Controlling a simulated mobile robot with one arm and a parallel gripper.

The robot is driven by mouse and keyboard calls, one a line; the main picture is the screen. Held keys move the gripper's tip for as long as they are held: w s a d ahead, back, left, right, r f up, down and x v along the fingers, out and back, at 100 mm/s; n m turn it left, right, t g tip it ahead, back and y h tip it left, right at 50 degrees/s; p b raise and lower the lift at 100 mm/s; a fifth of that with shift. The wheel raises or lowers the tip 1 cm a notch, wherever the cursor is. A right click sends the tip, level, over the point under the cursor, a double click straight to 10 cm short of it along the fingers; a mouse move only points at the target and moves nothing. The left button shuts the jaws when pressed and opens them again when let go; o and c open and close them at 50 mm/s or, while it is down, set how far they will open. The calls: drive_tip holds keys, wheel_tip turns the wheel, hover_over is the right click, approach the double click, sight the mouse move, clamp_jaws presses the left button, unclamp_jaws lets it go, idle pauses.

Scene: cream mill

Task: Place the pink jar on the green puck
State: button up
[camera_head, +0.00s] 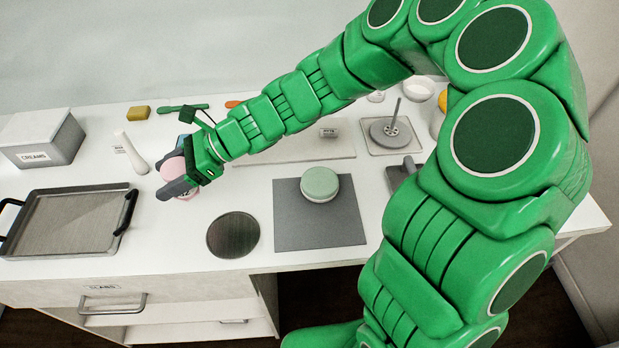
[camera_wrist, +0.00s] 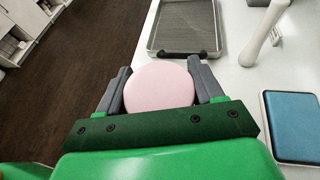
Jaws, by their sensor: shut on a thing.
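The pink jar (camera_head: 176,174) is between the fingers of my gripper (camera_head: 181,180) at the left of the table, partly hidden by the fingers. In the wrist view the round pink jar (camera_wrist: 159,89) fills the gap between both grey fingers of my gripper (camera_wrist: 160,84), which is shut on it. The green puck (camera_head: 320,184) is a pale green disc on a dark grey square mat (camera_head: 290,229), to the right of my gripper. Nothing stands on the puck.
A metal tray with black handles (camera_head: 72,222) lies at the left. A dark round disc (camera_head: 233,235) lies between tray and mat. A blue-topped block (camera_wrist: 291,125) lies right of my gripper.

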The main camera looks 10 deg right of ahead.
drive_tip(key=w+d+m+t, duration=0.25)
drive_tip(key=w+d, duration=0.45)
drive_tip(key=d, duration=0.6)
drive_tip(key=r+m+t, duration=0.1)
drive_tip(key=m+t, duration=0.1)
drive_tip(key=t, duration=0.1)
hover_over(312, 170)
drive_tip(key=shift+f, duration=3.75)
drive_tip(key=o, duration=1.1)
drive_tip(key=shift+f, duration=0.1)
